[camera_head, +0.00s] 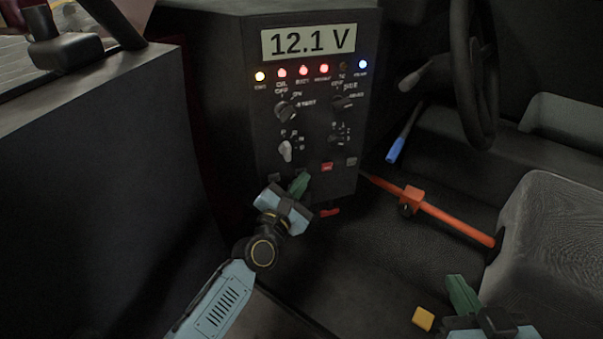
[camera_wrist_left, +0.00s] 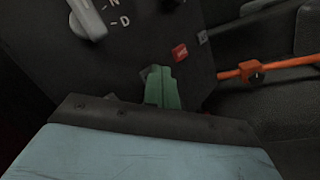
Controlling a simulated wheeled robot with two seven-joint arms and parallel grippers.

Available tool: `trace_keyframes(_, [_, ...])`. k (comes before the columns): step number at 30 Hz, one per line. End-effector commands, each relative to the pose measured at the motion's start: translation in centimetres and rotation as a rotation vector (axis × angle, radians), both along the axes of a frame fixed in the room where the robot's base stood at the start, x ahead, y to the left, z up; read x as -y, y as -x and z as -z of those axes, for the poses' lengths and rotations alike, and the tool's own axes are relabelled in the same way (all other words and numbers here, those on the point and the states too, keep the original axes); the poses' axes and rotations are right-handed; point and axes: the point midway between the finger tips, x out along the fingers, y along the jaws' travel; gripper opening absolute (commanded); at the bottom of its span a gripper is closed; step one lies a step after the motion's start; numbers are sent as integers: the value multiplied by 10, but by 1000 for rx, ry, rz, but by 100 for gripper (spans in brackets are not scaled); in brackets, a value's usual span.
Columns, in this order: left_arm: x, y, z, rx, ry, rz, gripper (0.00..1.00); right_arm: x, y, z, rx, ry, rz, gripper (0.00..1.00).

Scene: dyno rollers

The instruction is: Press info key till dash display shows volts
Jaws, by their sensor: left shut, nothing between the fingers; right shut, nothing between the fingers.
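The dash display (camera_head: 309,42) at the top of the black panel (camera_head: 262,118) reads "12.1 V". My left gripper (camera_head: 301,181) is shut and empty, with its green fingertips at the lower part of the panel. In the left wrist view the closed fingertips (camera_wrist_left: 159,73) partly cover the panel beside a small dark key (camera_wrist_left: 144,74); I cannot tell whether they touch it. A red key (camera_head: 327,167) and a grey key (camera_head: 351,161) sit further right. I cannot read which is the info key. My right gripper (camera_head: 458,284) is shut and empty at the lower right.
Indicator lamps (camera_head: 303,70) and several rotary knobs (camera_head: 286,109) are on the panel. An orange bar (camera_head: 455,222) reaches from the panel's right side to the seat (camera_head: 550,240). A steering wheel (camera_head: 466,80) and blue-handled lever (camera_head: 395,149) stand right. A yellow block (camera_head: 423,318) lies near my right gripper.

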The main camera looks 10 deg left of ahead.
Motion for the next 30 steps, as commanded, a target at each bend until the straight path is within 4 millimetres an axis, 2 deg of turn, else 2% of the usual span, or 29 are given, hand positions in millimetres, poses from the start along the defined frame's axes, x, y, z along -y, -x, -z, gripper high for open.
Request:
trace_keyframes(8, [0,0,0,1,0,-2,0,0,0,-1,0,0,0,0])
trace_keyframes(18, [7,13,-1,1,0,-2,0,0,0,-7,0,0,0,0])
trace_keyframes(30, [11,17,-1,0,1,0,0,0,0,-9,0,0,0,0])
